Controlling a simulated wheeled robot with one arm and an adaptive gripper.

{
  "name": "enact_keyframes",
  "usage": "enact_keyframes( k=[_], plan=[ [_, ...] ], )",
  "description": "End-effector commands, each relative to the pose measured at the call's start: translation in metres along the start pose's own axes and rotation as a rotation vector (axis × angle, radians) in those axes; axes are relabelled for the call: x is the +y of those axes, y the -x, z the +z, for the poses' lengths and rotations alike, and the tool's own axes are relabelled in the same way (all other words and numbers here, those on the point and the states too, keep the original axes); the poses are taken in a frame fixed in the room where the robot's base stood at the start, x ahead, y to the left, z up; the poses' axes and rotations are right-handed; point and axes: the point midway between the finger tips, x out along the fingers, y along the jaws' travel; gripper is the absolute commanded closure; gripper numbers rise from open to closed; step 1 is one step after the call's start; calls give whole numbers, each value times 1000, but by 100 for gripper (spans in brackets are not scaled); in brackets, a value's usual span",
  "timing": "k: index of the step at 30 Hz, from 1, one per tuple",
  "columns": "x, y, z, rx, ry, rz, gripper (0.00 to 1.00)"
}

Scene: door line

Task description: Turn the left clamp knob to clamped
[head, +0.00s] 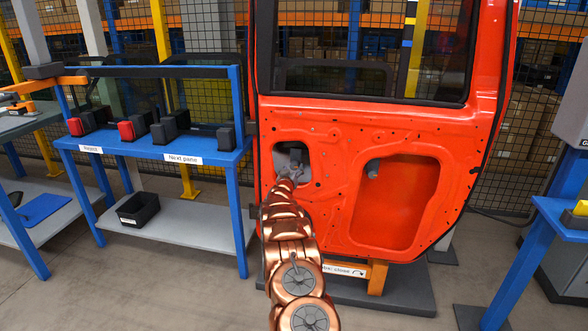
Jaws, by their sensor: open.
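An orange-red door panel (340,130) stands upright on a dark base. It has a smaller opening on the left and a larger opening on the right. My gripper (290,172) is at the left opening, at the end of my copper-coloured arm, and is open. A dark grey shape (295,153) shows inside that opening just above my gripper. It may be the left clamp knob, but my gripper hides most of it, and I cannot tell whether they touch. A dark grey round knob (373,168) shows in the right opening.
A blue rack (215,157) with red and black blocks and a label "Next pane" stands to the left, with a black bin (138,209) on its lower shelf. A sign (343,270) under the door reads "close" with a curved arrow. A blue bench (545,215) stands at the right.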

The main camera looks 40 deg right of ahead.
Motion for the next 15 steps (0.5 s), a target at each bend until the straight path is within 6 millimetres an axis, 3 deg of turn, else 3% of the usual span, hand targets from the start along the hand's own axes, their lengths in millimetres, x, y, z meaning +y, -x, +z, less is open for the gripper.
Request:
enact_keyframes(
  k=[15],
  plan=[
    [0, -20, 0, 0, -1, 0, 37]
  ],
)
